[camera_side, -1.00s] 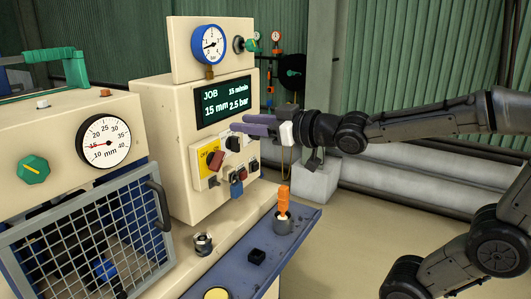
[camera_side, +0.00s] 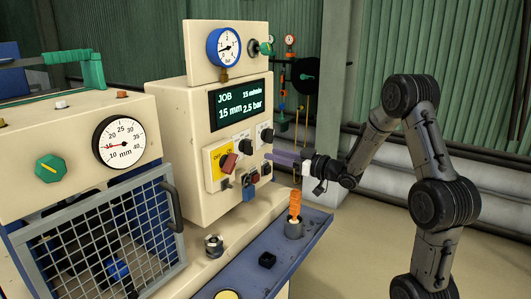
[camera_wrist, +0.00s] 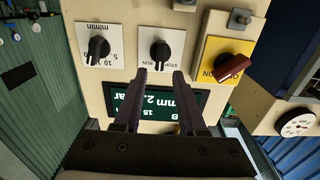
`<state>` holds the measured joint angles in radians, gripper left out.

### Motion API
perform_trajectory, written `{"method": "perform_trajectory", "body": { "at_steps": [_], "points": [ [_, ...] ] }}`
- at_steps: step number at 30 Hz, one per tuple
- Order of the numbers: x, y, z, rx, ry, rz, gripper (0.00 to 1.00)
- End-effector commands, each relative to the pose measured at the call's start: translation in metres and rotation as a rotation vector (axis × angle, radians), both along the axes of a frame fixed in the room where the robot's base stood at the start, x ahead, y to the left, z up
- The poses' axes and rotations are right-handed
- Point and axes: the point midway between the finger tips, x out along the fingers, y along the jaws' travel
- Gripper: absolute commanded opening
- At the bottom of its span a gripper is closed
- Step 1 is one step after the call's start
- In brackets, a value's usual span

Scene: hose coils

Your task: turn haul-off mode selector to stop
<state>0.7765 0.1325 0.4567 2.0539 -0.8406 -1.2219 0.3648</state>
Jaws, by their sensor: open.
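The haul-off mode selector is a black knob (camera_wrist: 160,53) on a white plate marked STOP and RUN. In the wrist view, which shows the panel upside down, it is the middle of three controls. In the side view it shows (camera_side: 243,147) between the red switch and another black knob. My gripper (camera_wrist: 159,73) is open and empty. In the wrist view its two purple fingers point at the selector, with the knob just beyond and between the tips. In the side view my gripper (camera_side: 268,156) is at the panel's right edge. I cannot tell any contact or which mark the knob points to.
A black speed knob (camera_wrist: 98,48) marked m/min is on one side of the selector. A red switch (camera_wrist: 231,68) on a yellow plate is on the other. The display (camera_side: 229,104) is above, a blue padlock (camera_side: 249,188) below. An orange-handled tool (camera_side: 295,206) stands in a cup.

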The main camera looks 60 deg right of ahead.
Motion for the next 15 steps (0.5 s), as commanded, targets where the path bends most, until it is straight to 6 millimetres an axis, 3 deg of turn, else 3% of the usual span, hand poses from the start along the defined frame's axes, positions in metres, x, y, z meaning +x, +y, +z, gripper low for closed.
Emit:
{"method": "perform_trajectory", "body": {
  "at_steps": [15],
  "points": [
    [0.037, 0.001, 0.001, -0.001, -0.002, 0.002, 0.4]
  ]
}}
